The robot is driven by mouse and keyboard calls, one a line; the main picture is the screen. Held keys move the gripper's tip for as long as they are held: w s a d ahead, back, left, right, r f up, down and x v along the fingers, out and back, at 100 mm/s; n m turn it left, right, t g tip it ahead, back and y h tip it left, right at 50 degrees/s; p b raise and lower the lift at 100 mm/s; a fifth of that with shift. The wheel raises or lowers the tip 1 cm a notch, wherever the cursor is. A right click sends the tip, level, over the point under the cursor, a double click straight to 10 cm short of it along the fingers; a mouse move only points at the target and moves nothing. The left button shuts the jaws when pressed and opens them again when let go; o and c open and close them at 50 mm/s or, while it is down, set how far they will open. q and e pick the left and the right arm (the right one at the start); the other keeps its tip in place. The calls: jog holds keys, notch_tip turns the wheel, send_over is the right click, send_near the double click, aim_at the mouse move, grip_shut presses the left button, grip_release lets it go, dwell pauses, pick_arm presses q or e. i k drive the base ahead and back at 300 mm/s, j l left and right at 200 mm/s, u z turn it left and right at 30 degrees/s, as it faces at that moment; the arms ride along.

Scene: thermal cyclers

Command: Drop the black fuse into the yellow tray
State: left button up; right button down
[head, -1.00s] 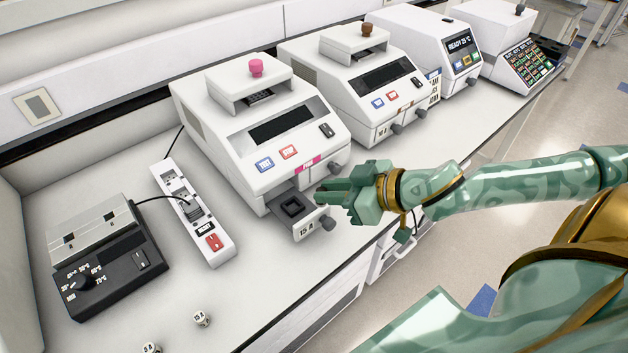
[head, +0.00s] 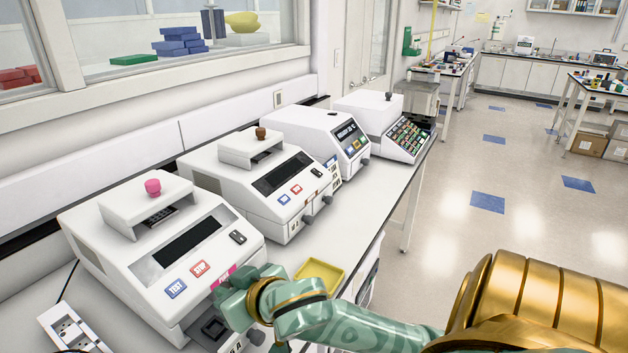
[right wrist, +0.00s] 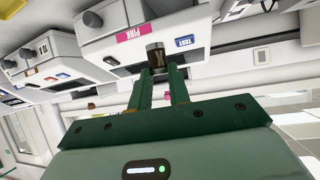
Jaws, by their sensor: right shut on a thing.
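My right gripper (head: 224,297) is at the front of the nearest white cycler, the one with a pink knob and pink label, above its open drawer. The fuse is hidden in the head view. The yellow tray (head: 320,276) lies on the bench to the right of the gripper, beyond my forearm, and looks empty. My left gripper is not in view.
The open drawer (head: 212,329) of the pink-knob cycler (head: 150,262) sticks out below the gripper. A brown-knob cycler (head: 262,180) stands behind the tray, with two more machines farther along. A white power strip (head: 72,328) is at bottom left.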

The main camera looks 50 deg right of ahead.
aim_at(326, 277)
jog(key=z, duration=1.7)
